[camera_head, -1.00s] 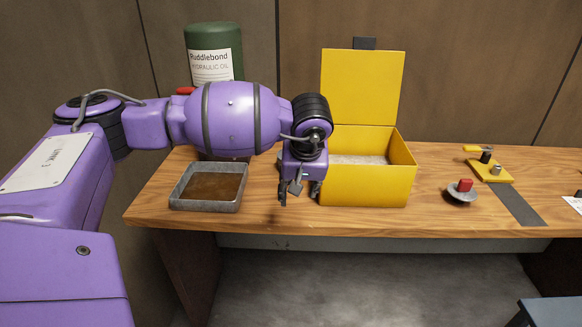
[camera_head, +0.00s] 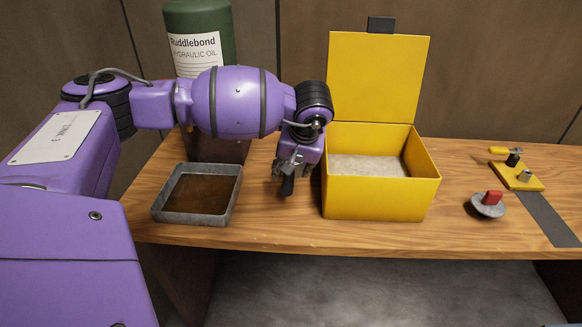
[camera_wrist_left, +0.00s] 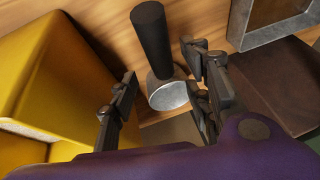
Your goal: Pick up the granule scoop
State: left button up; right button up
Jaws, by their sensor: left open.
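The granule scoop (camera_wrist_left: 152,42) shows in the left wrist view, with a black handle and a round grey metal end. It lies between the two spread fingers of my left gripper (camera_wrist_left: 158,68), with gaps to both sides. In the head view my left gripper (camera_head: 291,172) is low over the wooden table, just left of the yellow box. A dark shape below it there may be the scoop's handle or a finger; I cannot tell. My right gripper is not in view.
The yellow box (camera_head: 378,202) stands with its lid up and pale granules inside. A grey metal tray (camera_head: 188,218) with brown content lies left of the gripper. A green oil drum (camera_head: 204,30) stands behind. A red-knobbed disc (camera_head: 488,205) and yellow fixture (camera_head: 518,178) are at right.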

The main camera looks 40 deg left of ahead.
pick_arm(q)
jog(key=x, duration=0.5)
jog(key=shift+s+a, duration=0.1)
jog(key=shift+s, duration=0.15)
grip_shut()
